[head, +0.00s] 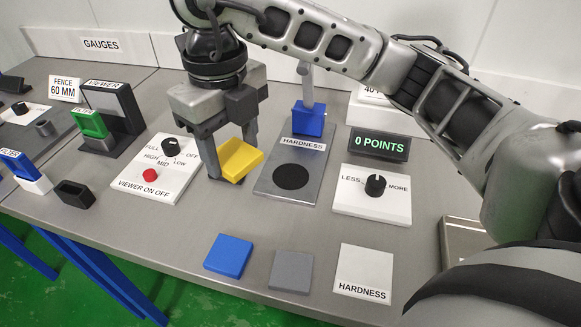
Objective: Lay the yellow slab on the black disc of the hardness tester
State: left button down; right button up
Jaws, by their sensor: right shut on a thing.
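The yellow slab (239,158) is held tilted in my right gripper (231,160), which is shut on it, with the fingers at its sides. The slab is above the table, just left of the hardness tester's grey plate (310,142). The black disc (290,177) lies bare on the near part of that plate, to the right of the slab. The tester's blue head (308,119) stands at the far end of the plate below a grey post. My left gripper is not in view.
A blue slab (229,256), a grey slab (291,271) and a white HARDNESS card (364,272) lie along the front. A knob panel (373,194) and the "0 POINTS" display (380,143) stand right of the tester. The viewer's control panel (158,169) is left.

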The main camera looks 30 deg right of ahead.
jog(key=w+d+f, duration=0.2)
jog(key=d+f, duration=0.1)
jog(key=d, duration=0.4)
send_over(291, 176)
jog(key=a, duration=0.1)
notch_tip(291, 176, down, 5)
jog(key=shift+s+r, duration=0.1)
jog(key=shift+s, duration=0.05)
jog(key=f, duration=0.1)
jog(key=d+f, duration=0.1)
jog(key=f, duration=0.1)
jog(key=shift+f+p, duration=0.2)
jog(key=shift+p, duration=0.1)
jog(key=shift+f, duration=0.45)
jog(key=shift+f, duration=0.1)
jog(key=o, duration=0.6)
jog(key=shift+f, duration=0.1)
jog(key=o, duration=0.4)
